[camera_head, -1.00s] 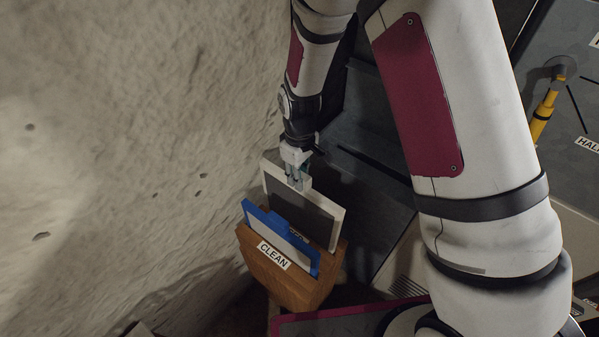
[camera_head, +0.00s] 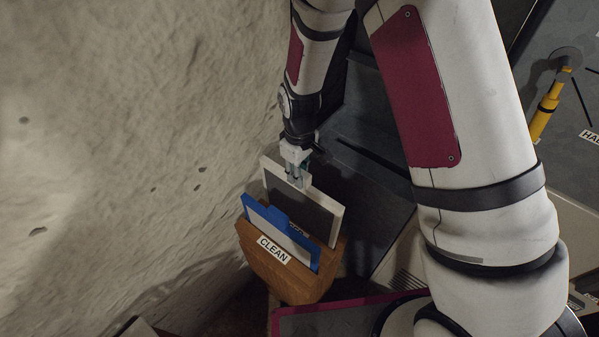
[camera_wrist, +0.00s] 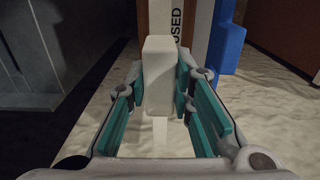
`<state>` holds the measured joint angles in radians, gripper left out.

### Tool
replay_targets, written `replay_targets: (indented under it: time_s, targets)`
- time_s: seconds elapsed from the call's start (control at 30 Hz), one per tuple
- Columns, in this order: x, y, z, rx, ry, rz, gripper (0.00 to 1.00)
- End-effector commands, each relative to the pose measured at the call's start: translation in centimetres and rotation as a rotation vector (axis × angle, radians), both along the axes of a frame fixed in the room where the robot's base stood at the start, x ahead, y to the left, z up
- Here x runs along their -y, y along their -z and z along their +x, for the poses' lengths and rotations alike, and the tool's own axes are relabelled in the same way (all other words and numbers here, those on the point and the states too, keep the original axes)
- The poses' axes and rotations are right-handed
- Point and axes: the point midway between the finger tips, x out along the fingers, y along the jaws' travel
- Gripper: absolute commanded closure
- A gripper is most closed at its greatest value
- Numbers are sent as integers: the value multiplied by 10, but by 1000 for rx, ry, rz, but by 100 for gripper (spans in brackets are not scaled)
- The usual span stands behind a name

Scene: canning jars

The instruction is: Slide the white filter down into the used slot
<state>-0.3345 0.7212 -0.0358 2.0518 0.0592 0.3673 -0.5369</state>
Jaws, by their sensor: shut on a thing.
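The white filter (camera_head: 339,213), a white frame around a dark grey panel, stands upright at the back of the wooden box (camera_head: 290,284). My gripper (camera_head: 298,179) is above it, shut on the tab at its top edge. In the wrist view the pale tab (camera_wrist: 158,75) sits between the teal finger pads of my gripper (camera_wrist: 158,98). A white strip lettered USED (camera_wrist: 177,22) shows just beyond the tab. The filter's lower edge is hidden behind the blue filter and the box, so its depth in the slot cannot be told.
A blue-framed filter (camera_head: 278,228) stands in the front of the box, behind the CLEAN label (camera_head: 273,249). It also shows in the wrist view (camera_wrist: 229,45). A rough pale wall (camera_head: 130,150) rises close on the left. Dark grey panels (camera_head: 375,185) lie behind and to the right.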

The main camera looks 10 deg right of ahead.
Motion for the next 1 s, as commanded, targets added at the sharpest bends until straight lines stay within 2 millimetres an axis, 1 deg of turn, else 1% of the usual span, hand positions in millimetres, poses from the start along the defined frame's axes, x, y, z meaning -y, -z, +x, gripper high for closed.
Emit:
replay_targets:
  time_s: [0.27,1.0]
  targets:
    - [0,3,0,-1,0,-1,100]
    - [0,30,0,0,0,0,100]
